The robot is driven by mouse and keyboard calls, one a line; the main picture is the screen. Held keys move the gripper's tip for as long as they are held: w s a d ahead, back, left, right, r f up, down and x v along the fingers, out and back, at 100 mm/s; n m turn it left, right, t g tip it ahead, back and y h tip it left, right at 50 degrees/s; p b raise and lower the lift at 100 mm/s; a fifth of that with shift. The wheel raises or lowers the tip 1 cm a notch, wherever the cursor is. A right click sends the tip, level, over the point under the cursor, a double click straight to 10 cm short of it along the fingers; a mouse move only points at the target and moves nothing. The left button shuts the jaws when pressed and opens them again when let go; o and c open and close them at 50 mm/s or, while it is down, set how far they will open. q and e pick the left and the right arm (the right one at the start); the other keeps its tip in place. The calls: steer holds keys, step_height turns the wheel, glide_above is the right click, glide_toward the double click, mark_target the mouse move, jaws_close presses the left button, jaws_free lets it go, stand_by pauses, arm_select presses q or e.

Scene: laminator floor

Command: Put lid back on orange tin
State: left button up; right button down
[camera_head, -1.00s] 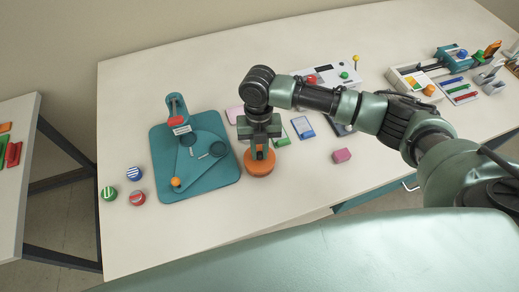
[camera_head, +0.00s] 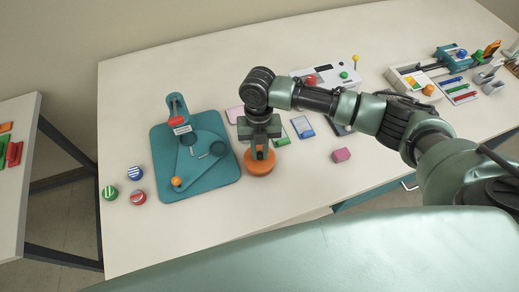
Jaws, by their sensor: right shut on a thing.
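The orange tin (camera_head: 259,168) stands on the white table, just right of the teal board. My right gripper (camera_head: 259,153) points down directly over it, with its fingers at the top of the tin. The gripper is shut on an orange piece at the tin's top, which looks like the lid (camera_head: 262,155). The fingers partly hide it, and I cannot tell whether the lid sits fully on the tin. My left gripper is not in view.
A teal board (camera_head: 215,188) with a raised fixture lies left of the tin. Green, blue and red striped round pieces (camera_head: 135,173) lie farther left. The front table is clear.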

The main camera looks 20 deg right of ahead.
stand_by(0.4)
steer(key=c, duration=0.8)
jaws_free()
steer(key=shift+r, duration=0.1)
steer(key=shift+r+p, duration=0.7)
steer(key=shift+p, duration=0.1)
steer(key=shift+r+p, duration=2.6)
steer(key=shift+r, duration=0.15)
jaws_close()
